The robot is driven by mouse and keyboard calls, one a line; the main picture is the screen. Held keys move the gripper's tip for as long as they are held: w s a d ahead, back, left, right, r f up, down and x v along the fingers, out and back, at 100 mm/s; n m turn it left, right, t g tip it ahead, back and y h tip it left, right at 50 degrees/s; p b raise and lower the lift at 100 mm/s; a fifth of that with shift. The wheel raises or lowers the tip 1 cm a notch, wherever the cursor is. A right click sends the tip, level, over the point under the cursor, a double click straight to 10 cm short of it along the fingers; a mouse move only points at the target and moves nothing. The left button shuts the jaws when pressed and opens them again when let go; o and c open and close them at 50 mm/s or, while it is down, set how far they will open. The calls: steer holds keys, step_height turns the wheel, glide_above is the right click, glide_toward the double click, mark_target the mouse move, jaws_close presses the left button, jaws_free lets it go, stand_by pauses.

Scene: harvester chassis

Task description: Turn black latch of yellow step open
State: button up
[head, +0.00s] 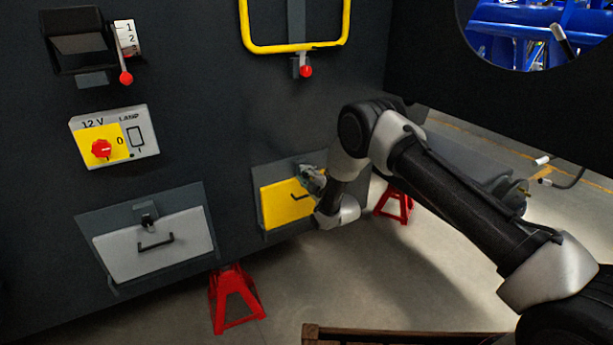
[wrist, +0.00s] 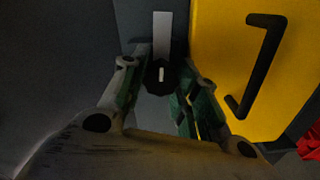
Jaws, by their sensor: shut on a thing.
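The yellow step (head: 283,203) is a panel low on the dark chassis wall in the head view, with a black bar handle. It also fills the right of the wrist view (wrist: 222,50), where its handle (wrist: 262,62) stands out. The black latch (wrist: 161,76) is a round knob with a pale mark, on a grey plate beside the step's edge. In the head view my gripper (head: 312,180) is at the step's upper edge and hides the latch. In the wrist view my gripper (wrist: 160,85) has its two green-padded fingers on either side of the knob, shut on it.
A grey step panel (head: 155,245) with its own black latch is at the left. Above are a red rotary switch (head: 101,149), a red-tipped lever (head: 126,77) and a yellow rail (head: 296,48). Red stands (head: 236,300) are below. A brown edge (head: 400,336) lies in front.

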steer(key=shift+n, duration=0.5)
steer(key=o, duration=1)
steer(key=shift+a, duration=0.1)
steer(key=v, duration=1.2)
steer(key=shift+f, duration=0.1)
